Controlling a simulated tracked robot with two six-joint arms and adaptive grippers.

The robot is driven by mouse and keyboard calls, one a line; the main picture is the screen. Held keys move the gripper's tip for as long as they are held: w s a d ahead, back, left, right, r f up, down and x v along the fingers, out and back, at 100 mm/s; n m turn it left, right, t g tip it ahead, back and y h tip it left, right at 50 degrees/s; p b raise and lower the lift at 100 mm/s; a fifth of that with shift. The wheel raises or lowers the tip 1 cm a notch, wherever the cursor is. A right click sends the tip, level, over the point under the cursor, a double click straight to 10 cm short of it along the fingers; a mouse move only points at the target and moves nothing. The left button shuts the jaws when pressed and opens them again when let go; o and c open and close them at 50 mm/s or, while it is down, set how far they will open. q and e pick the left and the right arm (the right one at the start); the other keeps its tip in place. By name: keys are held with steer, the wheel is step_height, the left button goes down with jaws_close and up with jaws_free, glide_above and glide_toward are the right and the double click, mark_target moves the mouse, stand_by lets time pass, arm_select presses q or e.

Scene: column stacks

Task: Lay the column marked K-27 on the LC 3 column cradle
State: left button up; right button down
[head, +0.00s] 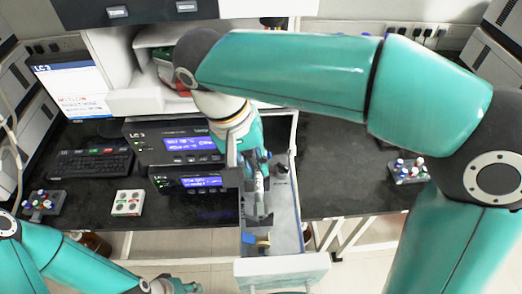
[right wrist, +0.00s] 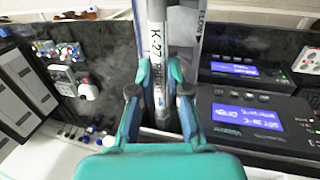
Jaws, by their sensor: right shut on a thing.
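My right gripper (head: 257,162) is shut on a slim grey column (head: 259,186) over the open drawer. In the right wrist view, the column marked K-27 (right wrist: 157,40) stands lengthwise between the fingers of that gripper (right wrist: 158,92), its label facing the camera. The LC 3 instrument (head: 172,142), black with blue screens, stands left of the gripper. I cannot make out its column cradle for certain; the arm and gripper cover part of that side. My left gripper (head: 172,284) is at the bottom edge of the head view, partly cut off, its fingers unclear.
The pulled-out drawer (head: 282,266) holds small items, one with a blue end. A keyboard (head: 92,164), a monitor (head: 72,88), a white button box (head: 128,203) and vial racks (head: 42,204) are on the black bench. Bench right of the drawer is mostly clear.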

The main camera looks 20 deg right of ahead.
mark_target(256, 184)
steer(key=shift+f+b, duration=0.4)
steer(key=shift+f, duration=0.1)
steer(key=shift+w+a+f+b+x, duration=0.1)
steer(key=shift+a+b+x, duration=0.25)
steer(key=shift+b+x, duration=1.15)
steer(key=shift+w+a+f+b+x, duration=0.1)
steer(key=shift+a+b+x, duration=0.25)
steer(key=shift+b+x, duration=1.1)
steer(key=shift+w+a+f+b+x, duration=0.1)
steer(key=shift+a+b+x, duration=0.25)
steer(key=shift+b+x, duration=1.1)
steer(key=shift+x, duration=0.85)
steer(key=c, duration=1.1)
jaws_free()
steer(key=shift+a, duration=0.15)
steer(key=shift+o, duration=0.2)
steer(key=v, duration=1.1)
steer(key=shift+a+r, duration=0.2)
steer(key=shift+r, duration=0.15)
